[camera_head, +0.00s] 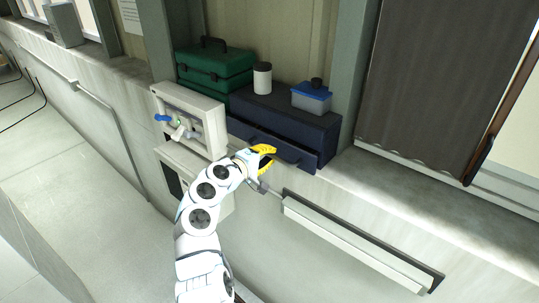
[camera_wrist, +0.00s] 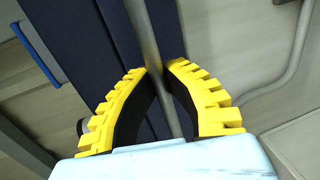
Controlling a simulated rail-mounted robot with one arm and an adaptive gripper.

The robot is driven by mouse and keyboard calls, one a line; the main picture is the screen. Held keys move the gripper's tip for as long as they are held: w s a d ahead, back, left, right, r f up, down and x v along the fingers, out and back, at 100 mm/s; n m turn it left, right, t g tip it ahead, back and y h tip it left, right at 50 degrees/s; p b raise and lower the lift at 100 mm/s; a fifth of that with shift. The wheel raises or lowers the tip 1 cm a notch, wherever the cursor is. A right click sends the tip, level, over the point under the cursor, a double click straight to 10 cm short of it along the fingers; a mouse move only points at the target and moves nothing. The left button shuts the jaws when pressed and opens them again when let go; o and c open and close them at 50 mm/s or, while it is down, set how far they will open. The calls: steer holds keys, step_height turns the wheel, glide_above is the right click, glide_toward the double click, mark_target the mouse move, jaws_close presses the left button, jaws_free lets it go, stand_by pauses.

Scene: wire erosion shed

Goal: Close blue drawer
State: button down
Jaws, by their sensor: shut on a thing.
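A dark blue cabinet (camera_head: 322,134) stands on the ledge. Its wide blue drawer (camera_head: 301,158) sticks out a little at the front, with a dark gap above its front panel. My gripper (camera_head: 264,158) is at the left-middle of the drawer front. In the wrist view my gripper's yellow fingers (camera_wrist: 163,85) are closed around a grey bar, the drawer handle (camera_wrist: 146,40), which runs between them. The dark blue drawer front (camera_wrist: 85,55) lies behind the bar. The fingers and arm hide part of the drawer's lower left in the head view.
A white canister (camera_head: 262,77) and a small blue box (camera_head: 311,97) stand on the cabinet. A green toolbox (camera_head: 215,70) and a grey panel with a blue lever (camera_head: 205,115) are at left. A long rail (camera_head: 355,240) runs below right.

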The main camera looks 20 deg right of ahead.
steer(key=shift+d+f, duration=0.1)
steer(key=shift+b+x, duration=0.8)
steer(key=shift+b, duration=0.05)
steer(key=shift+w+d+r, duration=0.25)
steer(key=shift+d, duration=0.05)
steer(key=c, duration=1.1)
jaws_free()
steer(key=shift+s+a, duration=0.1)
steer(key=shift+a, duration=0.05)
steer(key=shift+v, duration=5.85)
